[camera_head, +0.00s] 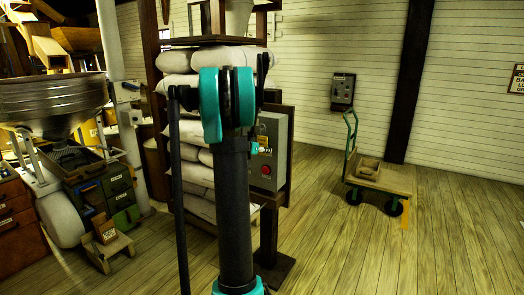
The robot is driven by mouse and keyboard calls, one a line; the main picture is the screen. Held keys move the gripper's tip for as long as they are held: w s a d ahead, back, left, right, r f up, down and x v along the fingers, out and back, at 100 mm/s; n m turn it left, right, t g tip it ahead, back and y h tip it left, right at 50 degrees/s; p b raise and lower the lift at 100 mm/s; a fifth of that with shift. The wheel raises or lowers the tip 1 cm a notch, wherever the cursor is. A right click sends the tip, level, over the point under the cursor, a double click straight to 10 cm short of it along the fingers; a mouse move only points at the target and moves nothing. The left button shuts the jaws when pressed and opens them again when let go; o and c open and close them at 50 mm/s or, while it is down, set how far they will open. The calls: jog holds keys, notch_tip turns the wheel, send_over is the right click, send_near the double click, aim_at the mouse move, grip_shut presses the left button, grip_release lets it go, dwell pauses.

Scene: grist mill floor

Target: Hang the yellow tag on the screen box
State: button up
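A grey control box (277,150) with a red round button stands on a dark post, just right of my upright arm. A small yellow patch shows on its face (263,140), partly hidden by my arm; I cannot tell whether this is the yellow tag or a printed label. A second grey box (343,91) hangs on the back wall; I cannot tell which is the screen box. My arm fills the middle of the view and hides the left part of the nearer box. I cannot make out my gripper's fingers.
White sacks (198,158) are stacked on a rack behind my arm. A trolley (380,178) carrying a small wooden tray (368,167) stands right. The plank floor (400,255) at front right is clear.

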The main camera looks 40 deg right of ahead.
jog(key=shift+f, duration=0.6)
jog(key=o, duration=1.2)
jog(key=shift+c, duration=0.2)
jog(key=shift+a, duration=0.1)
jog(key=v, duration=1.2)
jog(key=s+a+f+n+y, duration=0.4)
jog(key=s+a+f, duration=0.3)
jog(key=a, duration=0.5)
jog(key=s+a+f+n+y, duration=0.4)
jog(key=s+a+f, duration=0.4)
jog(key=a, duration=0.5)
jog(key=s+a+f+n+g+y, duration=0.1)
jog(key=s+a+f+n+y, duration=0.3)
jog(key=s+a+f, duration=0.3)
jog(key=s+a+n, duration=0.1)
jog(key=s+a, duration=0.3)
jog(key=a, duration=0.1)
jog(key=shift+a+f+n, duration=0.2)
jog(key=shift+a+n, duration=0.1)
jog(key=shift+a, duration=0.1)
